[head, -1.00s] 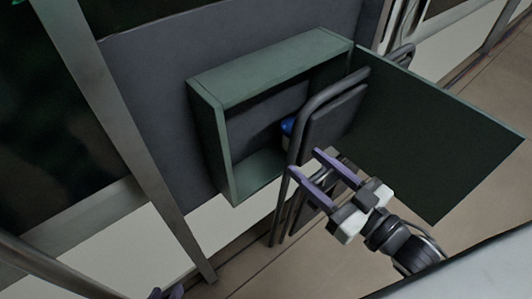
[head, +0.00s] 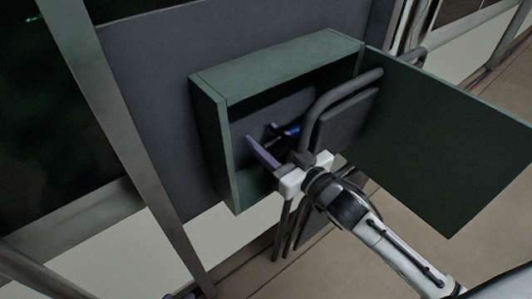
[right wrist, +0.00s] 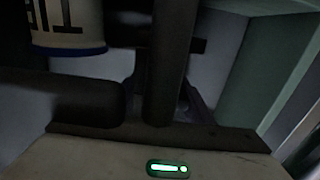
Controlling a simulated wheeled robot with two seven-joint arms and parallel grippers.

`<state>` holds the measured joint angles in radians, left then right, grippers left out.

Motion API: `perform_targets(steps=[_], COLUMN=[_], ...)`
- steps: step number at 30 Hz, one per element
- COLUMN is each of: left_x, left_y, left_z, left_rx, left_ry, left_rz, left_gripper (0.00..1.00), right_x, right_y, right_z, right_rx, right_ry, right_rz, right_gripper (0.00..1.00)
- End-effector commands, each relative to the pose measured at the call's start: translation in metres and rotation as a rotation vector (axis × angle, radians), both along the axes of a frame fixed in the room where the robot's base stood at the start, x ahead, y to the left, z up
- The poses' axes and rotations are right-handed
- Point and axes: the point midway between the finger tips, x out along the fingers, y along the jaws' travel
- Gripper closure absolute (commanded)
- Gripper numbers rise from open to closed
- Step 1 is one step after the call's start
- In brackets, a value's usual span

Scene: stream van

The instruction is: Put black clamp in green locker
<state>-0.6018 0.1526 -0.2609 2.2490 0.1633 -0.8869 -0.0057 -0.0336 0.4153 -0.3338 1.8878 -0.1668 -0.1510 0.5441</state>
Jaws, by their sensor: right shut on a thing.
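The green locker (head: 275,70) is fixed to the dark wall, its door (head: 450,140) swung open to the right. My right gripper (head: 272,142) reaches into the locker opening, purple fingers inside. It is shut on the black clamp, which shows as dark bars between the fingers in the right wrist view (right wrist: 165,60).
A dark folding chair (head: 346,122) stands in front of the locker's right side, close to my right wrist. A white can with a blue rim (right wrist: 68,28) is near the clamp in the right wrist view; something blue (head: 292,130) shows inside the locker. A metal post (head: 125,145) stands at left.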

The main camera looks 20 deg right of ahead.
Motion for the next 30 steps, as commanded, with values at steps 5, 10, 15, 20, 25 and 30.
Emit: perform_targets(steps=[5, 10, 15, 20, 25, 30], left_x=[0.002, 0.002, 0.002, 0.002, 0.002, 0.002], left_y=[-0.007, -0.013, -0.013, -0.013, -0.013, -0.013], left_z=[-0.011, -0.010, -0.009, -0.009, -0.008, -0.008], left_rx=[0.006, 0.002, 0.002, -0.001, -0.002, -0.002], left_ry=[0.029, 0.041, 0.043, 0.040, 0.039, 0.039], left_rz=[-0.043, -0.067, -0.068, -0.068, -0.067, -0.067], left_gripper=[0.69, 0.69, 0.69, 0.69, 0.69, 0.69], right_x=[0.000, 0.004, 0.003, 0.003, 0.003, 0.003], right_y=[0.000, 0.002, 0.002, 0.001, 0.001, 0.001], right_z=[-0.030, -0.037, -0.036, -0.039, -0.040, -0.040], right_rx=[0.000, 0.000, 0.001, 0.001, 0.000, 0.000], right_ry=[-0.001, -0.004, -0.003, -0.002, 0.001, 0.001], right_rz=[0.000, 0.001, 0.001, 0.000, 0.000, 0.000], right_gripper=[0.84, 0.84, 0.84, 0.84, 0.35, 0.35])
